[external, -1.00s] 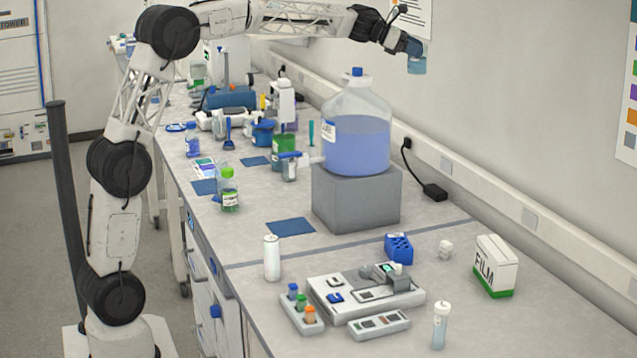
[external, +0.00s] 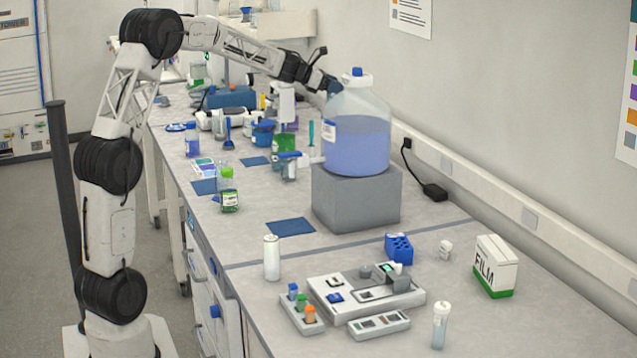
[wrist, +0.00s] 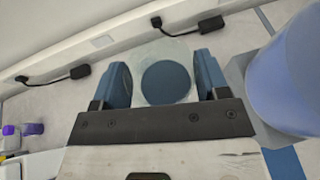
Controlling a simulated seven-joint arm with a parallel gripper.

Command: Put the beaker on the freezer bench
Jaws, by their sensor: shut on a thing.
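The beaker (wrist: 165,76) is clear with a round dark blue area showing through it. In the wrist view it sits between the two blue fingers of my gripper (wrist: 163,72), which is shut on it. In the external view my gripper (external: 330,86) is above the bench, at the upper left of the large carboy (external: 357,135); the beaker is hidden there behind the carboy. The long grey bench (external: 445,205) runs along the wall; which part is the freezer bench I cannot tell.
The carboy of blue liquid stands on a grey block (external: 357,198), close to my gripper. Bottles and instruments crowd the far bench. A blue mat (external: 290,227) lies bare in front of the block. A film box (external: 494,266) stands at the right.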

